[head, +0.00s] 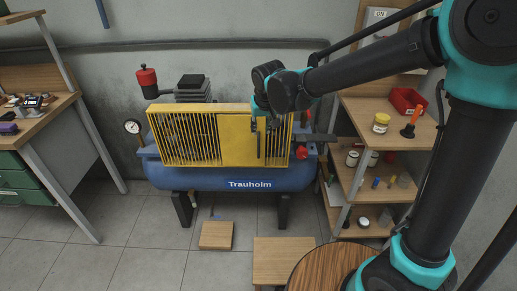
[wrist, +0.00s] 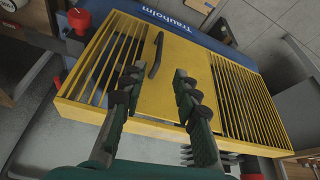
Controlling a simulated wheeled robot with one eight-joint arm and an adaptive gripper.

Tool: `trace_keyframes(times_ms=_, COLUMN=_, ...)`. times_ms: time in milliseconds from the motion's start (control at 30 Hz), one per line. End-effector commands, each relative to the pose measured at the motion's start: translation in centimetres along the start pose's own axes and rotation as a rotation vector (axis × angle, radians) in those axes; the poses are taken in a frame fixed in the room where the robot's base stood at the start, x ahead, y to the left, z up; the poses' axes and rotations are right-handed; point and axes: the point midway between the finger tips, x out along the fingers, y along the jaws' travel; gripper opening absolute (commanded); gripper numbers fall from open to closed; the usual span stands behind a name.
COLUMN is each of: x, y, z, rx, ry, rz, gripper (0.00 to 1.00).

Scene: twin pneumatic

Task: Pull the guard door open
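The yellow guard (head: 190,140) with slatted sides covers the front of the blue Trauholm tank unit. Its plain solid door panel (head: 238,145) looks shut and flush with the slats, with a dark upright handle (head: 258,146) on it. In the wrist view the panel (wrist: 182,62) and the handle (wrist: 156,55) lie beyond my fingertips. My gripper (wrist: 156,84) is open and empty, its two fingers apart with the handle seen beyond the gap, not between the pads. In the head view my gripper (head: 266,118) hangs at the guard's upper part, partly hiding the panel.
The blue tank (head: 205,180) stands on dark legs, with a pressure gauge (head: 132,127) at left and a red knob (head: 301,152) at right. Shelves (head: 352,105) with jars stand at right, a workbench (head: 50,115) at left. Wooden blocks (head: 216,236) lie on the floor in front.

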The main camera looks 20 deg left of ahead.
Motion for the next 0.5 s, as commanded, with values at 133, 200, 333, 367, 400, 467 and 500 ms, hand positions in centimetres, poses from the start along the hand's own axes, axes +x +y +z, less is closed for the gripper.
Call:
trace_keyframes(times_ms=133, x=2.8, y=0.0, z=-0.1, rx=0.0, ry=0.0, rz=0.0, gripper=0.31)
trace_keyframes(times_ms=200, x=4.0, y=0.0, z=0.0, rx=0.0, ry=0.0, rz=0.0, gripper=0.31)
trace_keyframes(times_ms=333, x=6.3, y=0.1, z=0.0, rx=0.0, ry=0.0, rz=0.0, gripper=0.31)
trace_keyframes(times_ms=367, x=6.8, y=0.1, z=0.0, rx=0.0, ry=0.0, rz=0.0, gripper=0.31)
trace_keyframes(times_ms=400, x=7.4, y=0.1, z=-0.1, rx=0.0, ry=0.0, rz=0.001, gripper=0.31)
trace_keyframes(times_ms=467, x=8.4, y=0.1, z=-0.1, rx=0.001, ry=0.0, rz=0.001, gripper=0.31)
trace_keyframes(times_ms=500, x=9.1, y=0.1, z=0.0, rx=0.001, ry=0.0, rz=0.001, gripper=0.31)
